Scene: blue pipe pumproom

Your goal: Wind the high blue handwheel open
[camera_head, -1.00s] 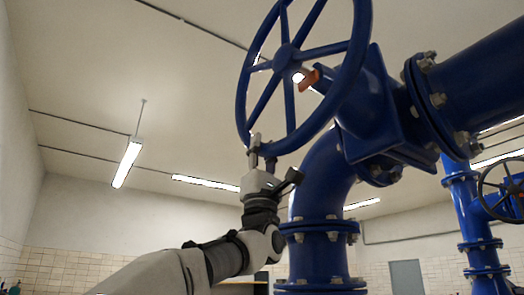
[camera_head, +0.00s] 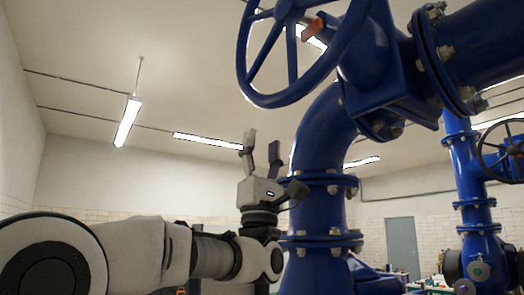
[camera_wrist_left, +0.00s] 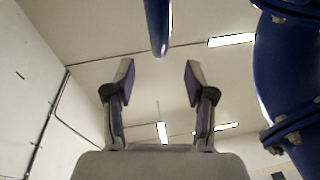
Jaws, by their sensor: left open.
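The high blue handwheel (camera_head: 262,98) is at the top of the head view, with its upper part cut off by the frame. It sits on the blue valve body, in front of an orange-brown part (camera_head: 313,27). My left gripper (camera_head: 262,146) points up below the wheel's lower rim, open and empty, its fingers apart from the rim. In the left wrist view a blue bar, seemingly the wheel's rim (camera_wrist_left: 158,25), stands beyond the two spread fingers, roughly centred between them. My right gripper is not in view.
A thick vertical blue pipe (camera_head: 320,210) with bolted flanges stands just right of my left gripper. Another blue pipe with a smaller dark handwheel (camera_head: 502,150) is at the right. A grey door (camera_head: 401,248) is behind. The space left of the gripper looks clear.

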